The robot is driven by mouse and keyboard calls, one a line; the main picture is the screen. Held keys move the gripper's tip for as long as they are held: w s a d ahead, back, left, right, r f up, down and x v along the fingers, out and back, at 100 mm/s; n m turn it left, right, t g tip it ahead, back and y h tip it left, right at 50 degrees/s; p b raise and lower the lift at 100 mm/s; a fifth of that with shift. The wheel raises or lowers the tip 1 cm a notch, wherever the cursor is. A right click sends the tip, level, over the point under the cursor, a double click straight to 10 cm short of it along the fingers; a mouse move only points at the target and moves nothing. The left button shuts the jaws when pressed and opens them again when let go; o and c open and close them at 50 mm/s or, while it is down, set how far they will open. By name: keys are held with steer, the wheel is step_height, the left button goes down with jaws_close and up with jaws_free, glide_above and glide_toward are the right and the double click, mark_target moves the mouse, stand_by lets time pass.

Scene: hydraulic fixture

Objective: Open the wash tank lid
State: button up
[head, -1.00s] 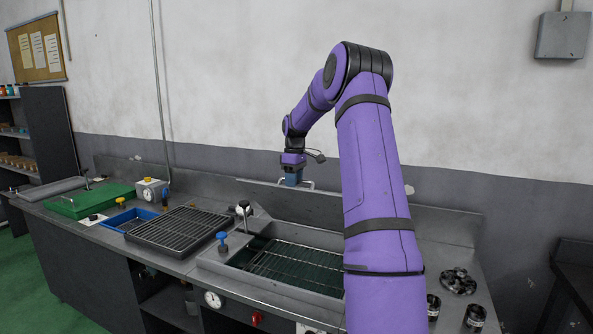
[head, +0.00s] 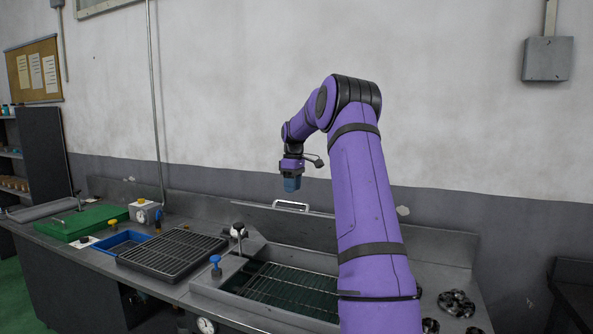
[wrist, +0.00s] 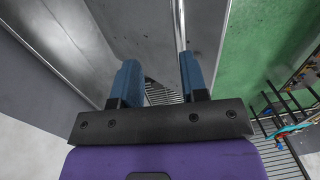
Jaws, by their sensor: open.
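The wash tank (head: 215,288) is a grey basin with a wire rack (head: 290,285) over dark green inside; its top is uncovered. The grey lid (head: 275,220) stands raised along the tank's back side, with a pale bar handle (head: 291,206) on its upper edge. My gripper (head: 291,189) is just above the handle and appears apart from it. In the wrist view, its two blue fingers (wrist: 158,82) are spread with no object held between them. My arm hides the right part of the tank and lid.
A black grated tray (head: 172,252) and a blue tray (head: 120,242) lie left of the tank. A blue-knobbed valve (head: 215,264) and a black-knobbed lever (head: 238,231) stand at its left side. Dark round parts (head: 456,303) sit on the right. Air above the counter's left is free.

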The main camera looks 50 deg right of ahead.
steer(key=w+d+r, duration=0.1)
steer(key=d+r, duration=0.2)
steer(key=r, duration=0.2)
steer(key=shift+d, duration=0.15)
stand_by(0.5)
steer(key=shift+w, duration=0.1)
